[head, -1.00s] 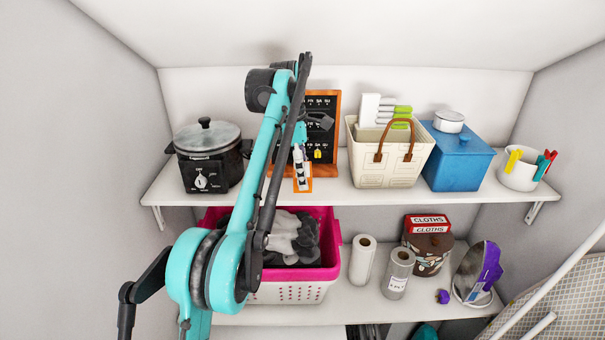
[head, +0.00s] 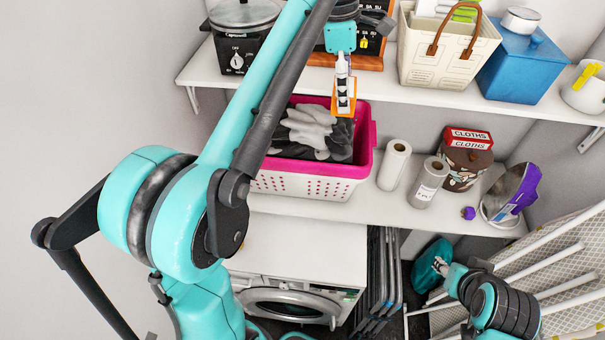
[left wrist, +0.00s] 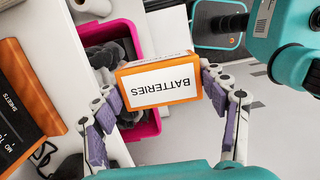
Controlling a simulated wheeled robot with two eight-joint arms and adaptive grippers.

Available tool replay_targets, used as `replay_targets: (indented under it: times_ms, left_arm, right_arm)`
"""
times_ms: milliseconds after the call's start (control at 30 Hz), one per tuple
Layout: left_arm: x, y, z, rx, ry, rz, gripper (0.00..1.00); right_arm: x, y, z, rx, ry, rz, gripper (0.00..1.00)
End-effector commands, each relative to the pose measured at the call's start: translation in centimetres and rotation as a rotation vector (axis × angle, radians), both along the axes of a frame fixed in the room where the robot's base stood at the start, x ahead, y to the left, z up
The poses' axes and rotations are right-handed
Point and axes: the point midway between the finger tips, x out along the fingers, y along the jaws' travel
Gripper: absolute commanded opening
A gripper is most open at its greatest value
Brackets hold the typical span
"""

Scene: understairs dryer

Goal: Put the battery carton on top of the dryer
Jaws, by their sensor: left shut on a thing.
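The battery carton (left wrist: 163,82) is orange with a white label reading BATTERIES, upside down in the left wrist view. My left gripper (left wrist: 165,100) is shut on it, with a finger on each side. In the head view the carton (head: 343,103) is held in front of the pink-rimmed basket, below the upper shelf's edge, partly hidden by the gripper. The dryer (head: 292,304) stands below the lower shelf, its round door facing forward; its white top (head: 305,247) is bare where visible. My right gripper (head: 441,265) is low at the right; its fingers are too small to read.
The basket (head: 310,186) with dark cloths, paper rolls (head: 394,165) and a cloths box (head: 467,140) stand on the lower shelf, which overhangs the dryer's back. Folded chairs (head: 381,270) stand right of the dryer. A drying rack (head: 547,262) leans farther right.

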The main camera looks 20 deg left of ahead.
Motion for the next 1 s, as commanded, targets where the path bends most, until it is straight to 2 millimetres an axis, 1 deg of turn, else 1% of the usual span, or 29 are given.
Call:
replay_targets:
  times_ms: [67, 167, 267, 300, 367, 400, 567, 600, 767, 800, 867, 900, 967, 1000]
  left_arm:
    - [0.2, -0.1, -1.3, 0.0, 0.0, 0.0, 0.36]
    - [0.5, -0.4, -4.1, 0.0, 0.0, 0.0, 0.36]
    - [1.0, -0.9, -8.2, 0.0, 0.0, 0.0, 0.36]
    - [1.1, -1.1, -10.1, 0.0, 0.0, 0.0, 0.36]
    - [1.2, -1.4, -12.9, 0.0, 0.0, 0.0, 0.36]
    - [1.3, -1.6, -14.7, 0.0, 0.0, 0.0, 0.36]
    - [1.1, -2.5, -21.8, 0.0, 0.0, 0.002, 0.36]
    - [0.9, -2.7, -23.6, 0.0, 0.0, 0.002, 0.36]
    - [0.1, -3.5, -30.7, 0.0, 0.0, 0.004, 0.36]
    - [-0.2, -3.6, -32.5, 0.0, 0.0, 0.004, 0.36]
    - [-0.7, -3.9, -35.1, 0.0, 0.0, 0.004, 0.36]
    - [-1.1, -4.1, -36.8, 0.0, 0.0, 0.004, 0.36]
    - [-1.7, -4.4, -39.5, 0.0, 0.0, 0.004, 0.36]
    - [-2.2, -4.5, -41.2, 0.0, 0.0, 0.005, 0.36]
  right_arm:
    - [0.0, 0.0, -0.7, 0.0, 0.0, 0.0, 0.4]
    - [0.0, 0.0, -2.1, 0.0, 0.0, 0.0, 0.4]
    - [0.0, 0.0, -4.0, 0.0, 0.0, 0.0, 0.4]
    - [0.0, 0.0, -4.8, 0.0, 0.0, 0.0, 0.4]
    - [0.0, 0.0, -6.1, 0.0, 0.0, 0.0, 0.4]
    - [0.0, 0.0, -6.8, 0.0, 0.0, 0.0, 0.4]
    - [0.0, 0.0, -9.8, 0.0, 0.0, 0.0, 0.4]
    - [0.0, 0.0, -10.6, 0.0, 0.0, 0.0, 0.4]
    - [0.0, 0.0, -13.6, 0.0, 0.0, 0.0, 0.4]
    - [0.0, 0.0, -14.3, 0.0, 0.0, 0.0, 0.4]
    - [0.0, 0.0, -15.5, 0.0, 0.0, 0.0, 0.4]
    - [0.0, 0.0, -16.2, 0.0, 0.0, 0.0, 0.4]
    - [0.0, 0.0, -17.4, 0.0, 0.0, 0.0, 0.4]
    - [0.0, 0.0, -18.1, 0.0, 0.0, 0.0, 0.4]
